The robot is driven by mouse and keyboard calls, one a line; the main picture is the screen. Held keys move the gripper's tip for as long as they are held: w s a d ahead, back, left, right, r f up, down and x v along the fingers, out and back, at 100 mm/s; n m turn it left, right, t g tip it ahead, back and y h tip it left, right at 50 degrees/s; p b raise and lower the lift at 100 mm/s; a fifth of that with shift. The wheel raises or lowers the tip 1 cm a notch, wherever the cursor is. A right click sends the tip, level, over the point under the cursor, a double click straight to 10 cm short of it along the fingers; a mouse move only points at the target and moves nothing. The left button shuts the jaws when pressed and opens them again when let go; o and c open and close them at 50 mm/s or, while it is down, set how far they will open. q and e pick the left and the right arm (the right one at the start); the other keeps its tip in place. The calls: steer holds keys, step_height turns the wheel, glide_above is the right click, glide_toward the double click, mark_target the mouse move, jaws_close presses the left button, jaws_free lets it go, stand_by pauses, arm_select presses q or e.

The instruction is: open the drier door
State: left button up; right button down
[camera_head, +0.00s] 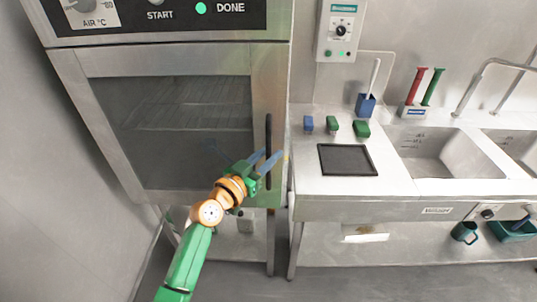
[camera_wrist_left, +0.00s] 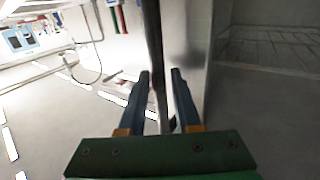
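The drier door (camera_head: 175,115) is a metal frame with a dark window, through which racks show. It looks shut in the head view. Its handle (camera_head: 268,130) is a dark upright bar near the right edge. My left gripper (camera_head: 267,161) is at the lower part of this handle, its blue fingers pointing at it. In the left wrist view the handle (camera_wrist_left: 153,40) runs between the two fingers of the left gripper (camera_wrist_left: 160,74), which stand apart with a gap. Whether a finger touches the bar is hard to tell. My right gripper is not in view.
The drier's control panel (camera_head: 160,18) above the door has a lit green light by DONE. To the right stands a counter with a dark mat (camera_head: 347,159), small blue and green blocks, a brush in a blue holder (camera_head: 366,104) and sinks (camera_head: 437,155). Grey floor lies clear in front.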

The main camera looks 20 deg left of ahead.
arm_select(q)
jaws_close()
stand_by(1.3)
